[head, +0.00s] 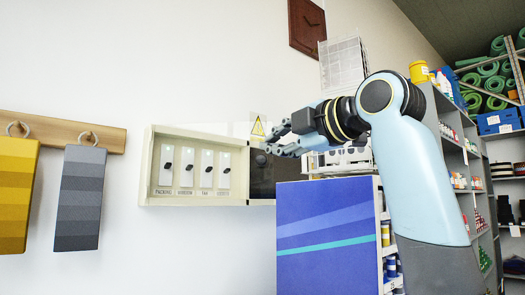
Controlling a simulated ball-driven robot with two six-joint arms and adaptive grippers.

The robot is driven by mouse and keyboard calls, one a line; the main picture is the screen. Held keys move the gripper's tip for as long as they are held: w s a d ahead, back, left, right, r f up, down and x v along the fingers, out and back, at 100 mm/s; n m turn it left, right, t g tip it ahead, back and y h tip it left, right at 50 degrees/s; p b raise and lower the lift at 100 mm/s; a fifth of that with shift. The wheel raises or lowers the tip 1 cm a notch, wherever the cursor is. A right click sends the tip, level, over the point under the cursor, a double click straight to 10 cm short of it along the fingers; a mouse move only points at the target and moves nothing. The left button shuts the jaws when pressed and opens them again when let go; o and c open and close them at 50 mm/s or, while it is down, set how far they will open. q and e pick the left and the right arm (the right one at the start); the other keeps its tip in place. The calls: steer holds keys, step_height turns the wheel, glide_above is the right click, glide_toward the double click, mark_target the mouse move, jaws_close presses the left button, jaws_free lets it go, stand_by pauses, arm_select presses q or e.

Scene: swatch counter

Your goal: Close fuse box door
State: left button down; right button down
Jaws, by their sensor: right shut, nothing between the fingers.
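The fuse box (147,178) is a cream, shallow case on the white wall, left of centre, its front uncovered. Several labelled switches (187,167) show in a row inside. A dark panel (262,177) with a small knob is at its right end. A faint pale panel with a yellow warning triangle (258,128) shows above the box's right part; it looks like the door standing open, but I cannot tell for sure. My right gripper (276,140) is shut and empty, beside the triangle and in front of the dark panel's top. I cannot tell whether it touches anything. My left gripper is out of view.
Yellow (16,195) and grey (80,198) swatches hang from a wooden rail at left. A blue striped panel (325,240) stands below my right arm, near the box's right end. Shelves (455,165) fill the right. The wall below the fuse box is clear.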

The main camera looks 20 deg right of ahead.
mark_target(261, 153)
steer(key=w, duration=0.3)
steer(key=w+p, duration=0.1)
steer(key=w, duration=0.5)
steer(key=shift+a+f+p, duration=0.1)
steer(key=shift+f+p, duration=0.15)
steer(key=shift+p, duration=0.05)
